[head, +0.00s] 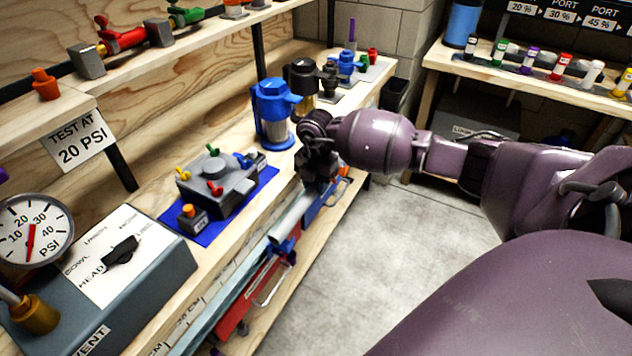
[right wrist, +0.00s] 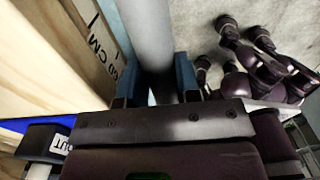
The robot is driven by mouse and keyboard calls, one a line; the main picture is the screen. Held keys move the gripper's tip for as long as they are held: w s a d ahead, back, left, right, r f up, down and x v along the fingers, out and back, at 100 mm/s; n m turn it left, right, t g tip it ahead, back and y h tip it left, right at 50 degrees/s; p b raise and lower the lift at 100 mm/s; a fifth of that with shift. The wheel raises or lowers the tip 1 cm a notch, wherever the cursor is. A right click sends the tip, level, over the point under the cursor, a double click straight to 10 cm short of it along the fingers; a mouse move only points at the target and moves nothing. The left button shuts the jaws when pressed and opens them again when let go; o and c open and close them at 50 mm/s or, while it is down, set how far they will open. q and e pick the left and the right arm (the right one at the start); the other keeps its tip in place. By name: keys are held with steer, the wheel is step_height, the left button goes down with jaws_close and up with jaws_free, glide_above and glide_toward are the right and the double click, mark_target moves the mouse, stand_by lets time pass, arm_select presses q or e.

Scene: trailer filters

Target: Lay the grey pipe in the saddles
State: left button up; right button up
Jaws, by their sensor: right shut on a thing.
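The grey pipe (right wrist: 148,35) runs lengthwise away from my right gripper in the right wrist view. It lies between the two blue-grey fingers (right wrist: 157,84), which are shut on it. In the head view my right gripper (head: 320,172) is beside the front edge of the bench, and part of the pipe (head: 291,228) shows below it. A blue holder (head: 284,246), likely a saddle, is at the pipe's near end. I cannot tell whether the pipe rests in it. The far end and any other saddle are hidden by my gripper. My left gripper is not in the head view.
The wooden bench (head: 222,262) carries a gauge box (head: 125,255), a grey block on a blue mat (head: 178,228) and a blue filter (head: 273,110) close to my right gripper. A red panel (head: 240,308) and wire handle hang below the edge. The floor (head: 390,240) is clear.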

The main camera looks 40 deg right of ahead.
mark_target(316, 192)
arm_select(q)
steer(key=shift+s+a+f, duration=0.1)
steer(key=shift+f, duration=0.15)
arm_select(e)
steer(key=shift+f, duration=0.65)
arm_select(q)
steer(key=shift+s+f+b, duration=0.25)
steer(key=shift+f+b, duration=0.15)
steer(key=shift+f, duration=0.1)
arm_select(e)
steer(key=shift+f, duration=1.05)
steer(key=o, duration=1)
step_height(316, 192, up, 6)
steer(key=shift+p, duration=0.75)
step_height(316, 192, up, 4)
steer(key=shift+f+p, duration=0.2)
steer(key=shift+p, duration=0.15)
steer(key=shift+r, duration=0.65)
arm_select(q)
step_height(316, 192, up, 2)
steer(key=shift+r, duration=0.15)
arm_select(e)
steer(key=shift+a+f, duration=0.1)
